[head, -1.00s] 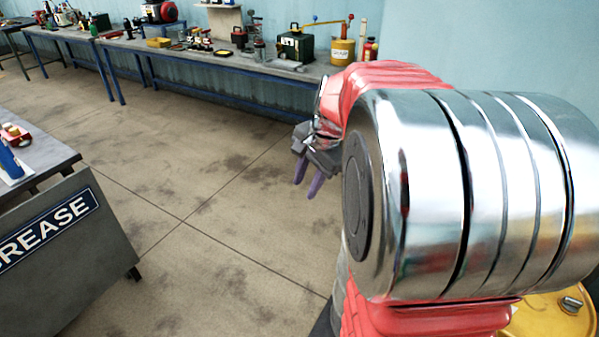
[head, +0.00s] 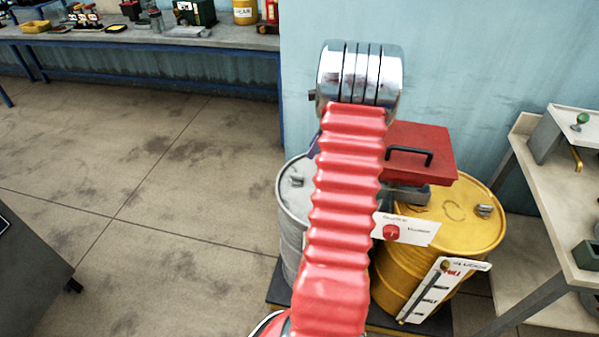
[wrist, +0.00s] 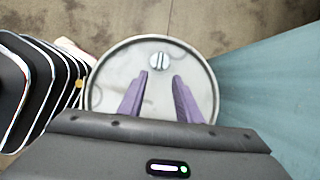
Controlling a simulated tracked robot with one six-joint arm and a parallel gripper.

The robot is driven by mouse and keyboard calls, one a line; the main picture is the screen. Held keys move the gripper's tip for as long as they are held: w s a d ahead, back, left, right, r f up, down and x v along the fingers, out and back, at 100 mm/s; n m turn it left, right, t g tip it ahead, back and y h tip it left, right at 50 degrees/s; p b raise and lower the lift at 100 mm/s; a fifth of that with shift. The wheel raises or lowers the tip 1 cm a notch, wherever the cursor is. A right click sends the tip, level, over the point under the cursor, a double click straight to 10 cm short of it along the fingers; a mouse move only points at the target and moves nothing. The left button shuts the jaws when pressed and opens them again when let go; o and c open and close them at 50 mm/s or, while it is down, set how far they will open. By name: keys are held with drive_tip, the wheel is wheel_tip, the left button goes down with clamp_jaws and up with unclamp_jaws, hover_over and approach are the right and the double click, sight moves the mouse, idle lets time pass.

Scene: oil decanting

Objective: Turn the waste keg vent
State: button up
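A silver keg (head: 294,215) stands left of a yellow keg (head: 402,285); I cannot read which is the waste keg. The silver keg's vent (head: 296,182) is a small metal knob on its lid. In the wrist view, the pale round lid (wrist: 118,75) carries this slotted vent (wrist: 159,62) near its far rim. My gripper (wrist: 160,75) is over this lid, its two purple fingers apart and empty, with the vent just beyond the fingertips. The yellow keg has a similar vent (head: 484,210). In the head view my arm hides most of my gripper.
A red box with a black handle (head: 420,150) sits above the kegs, behind a white card with a red knob (head: 407,230). A level gauge (head: 440,290) fronts the yellow keg. A wall stands behind; a shelf (head: 560,200) is at right.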

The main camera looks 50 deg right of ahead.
sight(297, 174)
drive_tip(key=shift+f, duration=0.15)
drive_tip(key=x, duration=1.3)
drive_tip(key=shift+w+f, duration=0.15)
drive_tip(key=shift+f, duration=0.1)
clamp_jaws()
idle(0.3)
